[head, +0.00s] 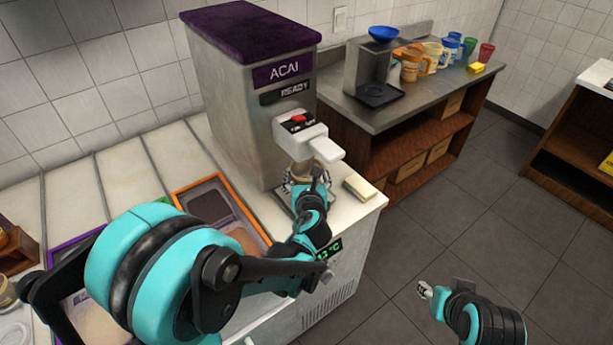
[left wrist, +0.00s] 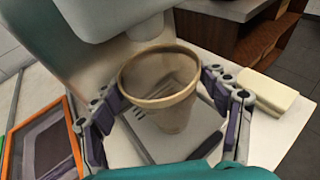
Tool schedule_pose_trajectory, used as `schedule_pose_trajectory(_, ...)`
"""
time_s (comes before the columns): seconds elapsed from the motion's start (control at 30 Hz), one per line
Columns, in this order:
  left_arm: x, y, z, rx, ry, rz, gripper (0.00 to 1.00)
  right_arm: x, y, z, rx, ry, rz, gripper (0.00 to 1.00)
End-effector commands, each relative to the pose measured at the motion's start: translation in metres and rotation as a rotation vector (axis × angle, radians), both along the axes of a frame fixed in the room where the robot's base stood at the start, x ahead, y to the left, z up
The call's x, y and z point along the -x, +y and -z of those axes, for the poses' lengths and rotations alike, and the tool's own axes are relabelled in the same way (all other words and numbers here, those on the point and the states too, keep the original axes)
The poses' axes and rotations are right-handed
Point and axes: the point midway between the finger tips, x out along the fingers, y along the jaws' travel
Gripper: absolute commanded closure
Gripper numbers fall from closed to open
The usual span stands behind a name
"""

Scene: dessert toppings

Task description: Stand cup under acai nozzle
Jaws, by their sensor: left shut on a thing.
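The acai machine (head: 250,110) is a tall grey box with a purple top and a lit READY display. Its white nozzle head (head: 300,135) juts out at the front; a pale part of it (left wrist: 110,15) shows at the top of the left wrist view. My left gripper (head: 308,188) is shut on a beige cup (left wrist: 160,95), with a finger on each side of it. The cup is upright and empty, just below the nozzle head and over the grey drip tray (left wrist: 203,122). I cannot tell whether its base touches the tray. My right gripper (head: 426,291) hangs over the floor, away from the counter.
A pale yellow block (head: 360,187) lies on the counter right of the tray. Framed topping bins (head: 178,192) are on the left. A back counter (head: 400,105) holds a grey dispenser (head: 365,70) and several coloured cups. The floor (head: 440,220) between is clear.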

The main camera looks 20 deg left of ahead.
Motion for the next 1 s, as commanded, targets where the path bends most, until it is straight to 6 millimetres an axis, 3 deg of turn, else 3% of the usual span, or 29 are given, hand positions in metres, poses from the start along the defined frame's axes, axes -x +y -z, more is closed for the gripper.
schedule_pose_trajectory(0.17, 0.0, 0.0, 0.004, 0.0, 0.0, 0.0, 0.53, 0.0, 0.0, 0.004, 0.0, 0.0, 0.0, 0.6)
schedule_pose_trajectory(0.2, 0.0, 0.0, 0.003, 0.0, 0.0, 0.0, 0.17, 0.0, 0.0, 0.003, 0.0, 0.0, 0.0, 0.6)
schedule_pose_trajectory(0.27, 0.0, 0.0, 0.002, 0.0, 0.0, 0.0, 0.04, 0.0, 0.0, 0.002, 0.0, 0.0, 0.0, 0.6)
schedule_pose_trajectory(0.7, 0.002, -0.001, -0.003, 0.0, 0.0, 0.001, 0.04, 0.0, 0.0, -0.003, 0.0, 0.0, 0.0, 0.6)
schedule_pose_trajectory(1.0, 0.058, -0.021, -0.023, 0.0, 0.0, 0.005, 0.04, 0.0, 0.0, -0.022, 0.0, 0.0, 0.0, 0.6)
